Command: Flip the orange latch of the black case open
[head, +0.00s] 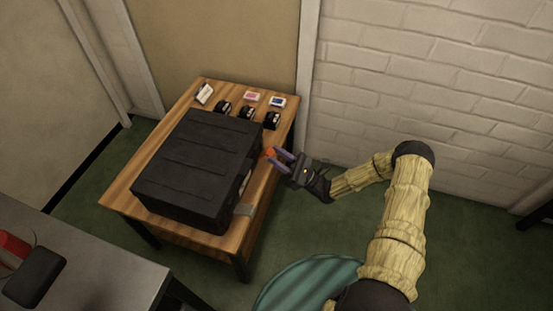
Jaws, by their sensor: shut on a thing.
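The black case (195,165) lies closed on a wooden table, its ribbed lid facing up. The orange latch (269,153) shows as a small patch at the case's right side, near its far right corner. My gripper (279,158) reaches in from the right with its purple-grey fingers at the latch, shut on it. The fingers hide part of the latch, so its exact angle cannot be told.
Several small black items, such as one at the back (246,112), and small cards (250,97) stand along the far end of the wooden table (122,197). A grey table (95,270) is at lower left. A white brick wall (440,80) stands behind my arm.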

